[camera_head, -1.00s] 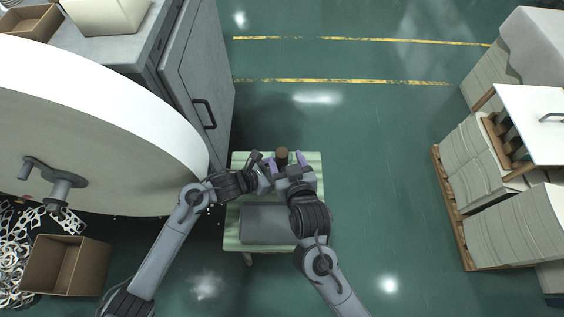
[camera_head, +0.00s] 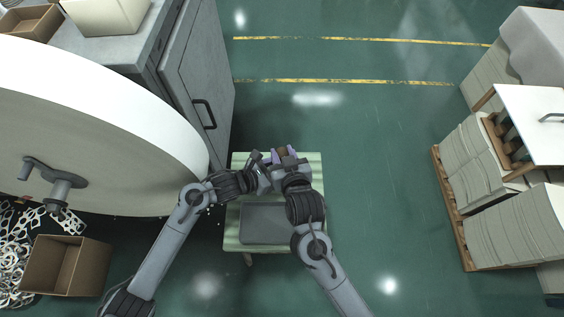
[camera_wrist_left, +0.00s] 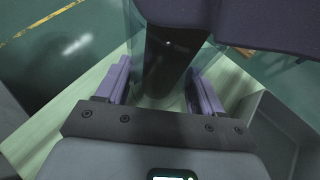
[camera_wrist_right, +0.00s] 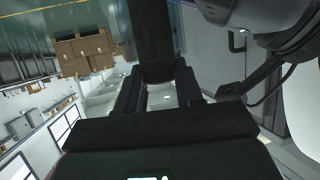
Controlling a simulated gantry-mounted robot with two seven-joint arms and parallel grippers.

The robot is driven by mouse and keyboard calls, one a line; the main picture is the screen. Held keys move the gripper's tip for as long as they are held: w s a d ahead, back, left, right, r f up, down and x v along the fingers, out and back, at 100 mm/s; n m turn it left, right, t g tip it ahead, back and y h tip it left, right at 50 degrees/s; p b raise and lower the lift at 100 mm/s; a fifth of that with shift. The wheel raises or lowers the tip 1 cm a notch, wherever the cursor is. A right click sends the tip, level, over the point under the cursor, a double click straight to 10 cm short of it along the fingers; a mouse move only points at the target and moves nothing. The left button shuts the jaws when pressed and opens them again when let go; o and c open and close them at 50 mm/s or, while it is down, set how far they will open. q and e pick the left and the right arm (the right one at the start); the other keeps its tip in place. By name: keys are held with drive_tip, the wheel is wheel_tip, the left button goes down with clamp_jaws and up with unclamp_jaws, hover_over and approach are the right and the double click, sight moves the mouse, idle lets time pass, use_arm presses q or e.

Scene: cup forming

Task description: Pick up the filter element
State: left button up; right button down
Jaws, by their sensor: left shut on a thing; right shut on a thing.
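The dark filter element (camera_head: 282,152) stands above the far part of the small pale-green table (camera_head: 314,212), with its brown top showing. My right gripper (camera_head: 289,153) is shut on it; the right wrist view shows the dark cylinder (camera_wrist_right: 154,45) between the fingers. My left gripper (camera_wrist_left: 160,85) is shut on a clear housing (camera_wrist_left: 218,62) around a dark cylinder (camera_wrist_left: 165,62), low down near the tabletop. In the head view my wrists hide most of both. I cannot tell whether the element's lower end touches the housing.
A large white round machine (camera_head: 100,130) and a grey cabinet (camera_head: 196,80) stand close on the left. A pallet with pale stacks (camera_head: 485,170) is at right. The floor between is free.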

drive_tip(key=shift+r, duration=0.1)
wheel_tip(320, 180, up, 18)
idle(0.8)
use_arm(q)
drive_tip(key=o, duration=0.9)
drive_tip(key=shift+a+r, duration=0.1)
